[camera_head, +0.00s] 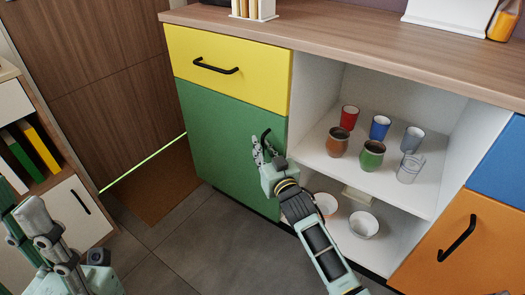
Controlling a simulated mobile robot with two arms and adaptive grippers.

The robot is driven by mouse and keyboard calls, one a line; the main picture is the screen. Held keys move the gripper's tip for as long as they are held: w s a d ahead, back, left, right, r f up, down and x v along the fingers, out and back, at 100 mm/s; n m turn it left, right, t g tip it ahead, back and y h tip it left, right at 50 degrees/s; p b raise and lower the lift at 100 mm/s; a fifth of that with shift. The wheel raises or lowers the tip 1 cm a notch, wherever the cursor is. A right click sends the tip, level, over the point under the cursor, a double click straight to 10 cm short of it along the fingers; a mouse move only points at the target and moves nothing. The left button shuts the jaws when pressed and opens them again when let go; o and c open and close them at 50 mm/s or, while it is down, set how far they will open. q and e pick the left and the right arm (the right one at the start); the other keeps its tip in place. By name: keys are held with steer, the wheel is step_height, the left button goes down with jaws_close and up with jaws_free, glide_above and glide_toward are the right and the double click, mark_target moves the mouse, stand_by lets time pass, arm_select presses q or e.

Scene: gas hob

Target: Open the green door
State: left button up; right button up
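The green door (225,150) is closed flush in the cabinet, below the yellow drawer. Its black handle (266,134) is near the door's right edge, with only its upper part visible. My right gripper (262,147) is at this handle, in front of the door. Its pale fingers appear apart, and they hide the lower part of the handle. I cannot tell whether they touch it. My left gripper (22,212) is at the lower left, far from the door, with its fingers apart and nothing between them.
The yellow drawer (235,55) has a black handle. To the right, open shelves hold several cups (372,155) and white bowls (363,224). An orange door (440,268) is at the lower right. A bookshelf (70,190) stands at left. Grey floor (200,250) is clear before the green door.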

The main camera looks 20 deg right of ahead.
jaws_close()
stand_by(0.5)
